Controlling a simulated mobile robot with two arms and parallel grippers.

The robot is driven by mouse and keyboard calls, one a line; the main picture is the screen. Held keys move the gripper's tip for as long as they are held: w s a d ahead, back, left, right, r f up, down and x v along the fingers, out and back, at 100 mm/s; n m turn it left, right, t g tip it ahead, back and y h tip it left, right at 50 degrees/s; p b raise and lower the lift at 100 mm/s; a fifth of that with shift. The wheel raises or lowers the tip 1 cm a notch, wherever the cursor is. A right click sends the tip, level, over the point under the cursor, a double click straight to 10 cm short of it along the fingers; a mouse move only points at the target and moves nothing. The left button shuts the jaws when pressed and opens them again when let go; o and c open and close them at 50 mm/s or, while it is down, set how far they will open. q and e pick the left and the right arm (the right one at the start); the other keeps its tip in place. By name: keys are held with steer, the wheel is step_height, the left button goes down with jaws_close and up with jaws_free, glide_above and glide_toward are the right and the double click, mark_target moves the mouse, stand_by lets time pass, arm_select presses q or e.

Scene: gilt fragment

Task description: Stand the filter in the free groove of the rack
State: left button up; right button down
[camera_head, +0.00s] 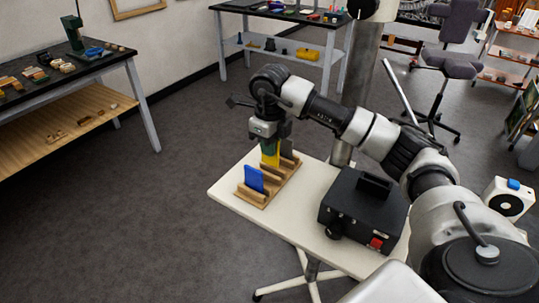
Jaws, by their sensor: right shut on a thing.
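The wooden rack (267,193) stands on the small cream table, towards its back left. A blue filter (254,179) stands in the rack's nearer part. A dark grey plate (287,148) stands at its farther end. My right gripper (269,140) points down over the rack and is shut on a yellow filter (270,157). The yellow filter is upright between the blue filter and the grey plate. Its lower edge is at the rack, but I cannot tell if it is seated in a groove. My left gripper is not in view.
A black box (364,207) with a red switch stands on the cream table (226,187) right of the rack. My right arm reaches over the table from the right. A workbench (70,75) with small parts stands at left. The floor between is clear.

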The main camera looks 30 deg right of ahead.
mark_target(270, 164)
step_height(270, 164, down, 4)
steer(key=shift+f+p, duration=0.1)
steer(key=shift+p, duration=0.4)
steer(key=c, duration=1.7)
jaws_free()
steer(key=shift+f, duration=0.15)
steer(key=o, duration=0.4)
steer(key=shift+o, duration=0.2)
